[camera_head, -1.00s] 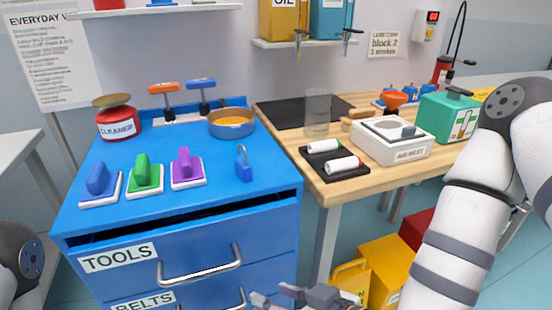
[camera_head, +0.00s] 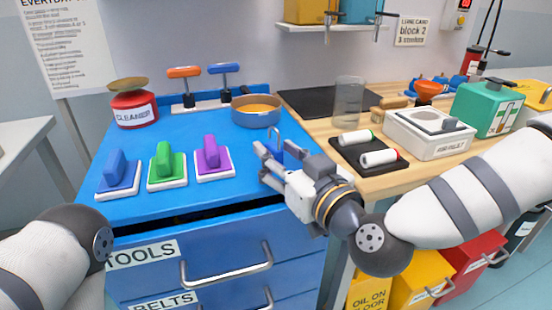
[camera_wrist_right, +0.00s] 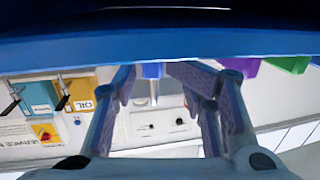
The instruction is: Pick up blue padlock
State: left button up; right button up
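The blue padlock (camera_head: 277,150) stands on the right part of the blue cabinet's top, its shackle up. My right gripper (camera_head: 264,164) is at the padlock in the head view and partly hides its body. In the right wrist view, which is upside down, the padlock (camera_wrist_right: 152,71) shows between the two spread fingers of the right gripper (camera_wrist_right: 158,78). Gaps seem to remain on both sides. My left gripper is out of view; only part of my left arm shows at lower left.
Blue, green and purple handled blocks (camera_head: 213,157) stand left of the padlock. An orange-filled pan (camera_head: 256,112) is behind it. The cabinet top (camera_head: 205,199) is bare along the front. A wooden bench (camera_head: 385,182) with a black tray and white box adjoins on the right.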

jog(key=shift+w+a+f, duration=0.15)
jog(key=shift+w+a, duration=0.1)
jog(key=shift+w, duration=0.1)
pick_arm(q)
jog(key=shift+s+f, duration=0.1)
pick_arm(e)
jog(key=shift+s, duration=0.1)
grip_shut()
